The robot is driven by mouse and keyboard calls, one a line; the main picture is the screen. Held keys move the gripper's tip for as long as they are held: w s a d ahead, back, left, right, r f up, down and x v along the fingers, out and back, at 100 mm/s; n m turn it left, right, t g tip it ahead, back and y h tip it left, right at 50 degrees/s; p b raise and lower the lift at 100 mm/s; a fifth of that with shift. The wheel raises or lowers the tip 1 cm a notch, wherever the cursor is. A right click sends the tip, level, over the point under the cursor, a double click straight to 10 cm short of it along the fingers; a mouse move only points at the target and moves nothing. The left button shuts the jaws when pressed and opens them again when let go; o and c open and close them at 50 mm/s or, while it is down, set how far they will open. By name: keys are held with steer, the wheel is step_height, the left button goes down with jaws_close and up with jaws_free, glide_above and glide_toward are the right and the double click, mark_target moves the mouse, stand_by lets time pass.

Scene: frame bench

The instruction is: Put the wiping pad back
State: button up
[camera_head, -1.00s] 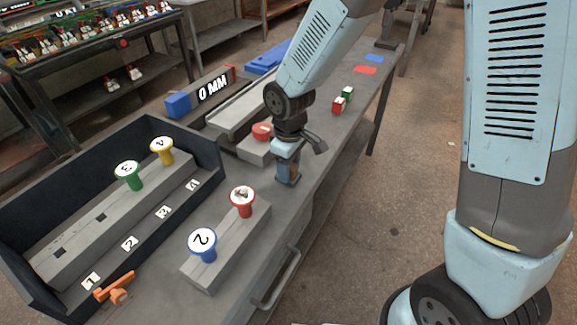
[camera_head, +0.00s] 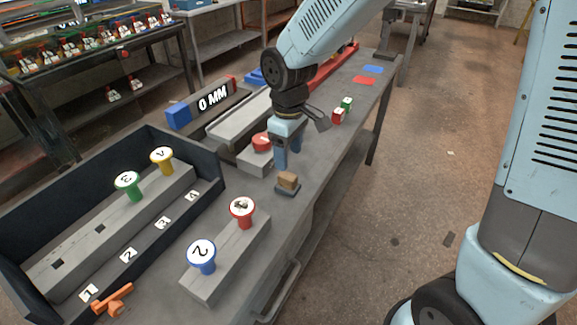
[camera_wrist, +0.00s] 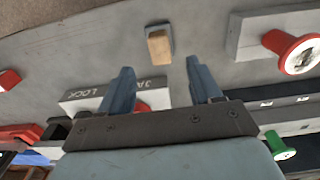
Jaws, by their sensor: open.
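The wiping pad (camera_head: 287,182) looks like a small tan block on a thin dark grey base. It lies on the bench top near the front edge, right of the red-topped peg. It also shows in the wrist view (camera_wrist: 159,46), beyond the fingertips and between their lines. My gripper (camera_head: 288,160) is open and empty, with its fingers pointing down just above and behind the pad. In the wrist view both fingers (camera_wrist: 160,66) are apart with nothing between them.
A grey block with a blue peg (camera_head: 201,254) and a red peg (camera_head: 242,210) stands in front. A dark tray (camera_head: 207,158) with green and yellow pegs is at left. A red button box (camera_head: 257,160) stands close behind my gripper. Red and green cubes (camera_head: 338,117) lie farther right.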

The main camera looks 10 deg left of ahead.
steer(key=d+r+m+t, duration=0.3)
steer(key=d+r+m, duration=0.3)
steer(key=d+r, duration=0.9)
steer(key=s+d+r+m+t, duration=0.1)
steer(key=s+d+r+m, duration=0.1)
steer(key=s+d, duration=0.3)
steer(key=s+d+r+m+t, duration=0.1)
steer(key=s+d+m, duration=0.4)
steer(key=d, duration=0.5)
steer(key=shift+s+d+r, duration=0.2)
steer(key=shift+s+r, duration=0.1)
steer(key=shift+r, duration=0.1)
